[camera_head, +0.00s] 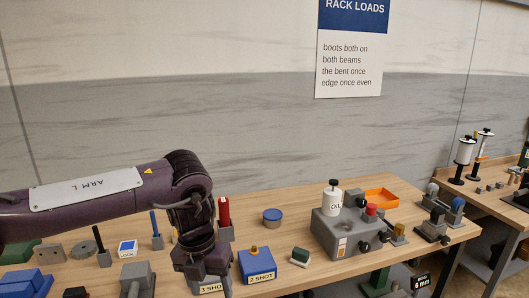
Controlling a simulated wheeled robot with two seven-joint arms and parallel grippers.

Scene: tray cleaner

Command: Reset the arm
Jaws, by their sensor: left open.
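My left arm, marked "ARM L", reaches in from the left above the wooden bench (320,215). Its wrist bends down, and my left gripper (208,280) points down at the front of the bench, open. It is in front of a block labelled "3 SHOT" (211,288) and hides most of it. I cannot tell from this view whether it touches the block. Nothing is seen held in it. My right gripper is not in view.
A blue-topped "2 SHOT" box (257,264) stands just right of the gripper. A grey fixture (345,232) with an oil bottle (332,199) and an orange tray (381,198) are further right. Blue blocks (25,281) lie at left. A second bench (490,202) stands at far right.

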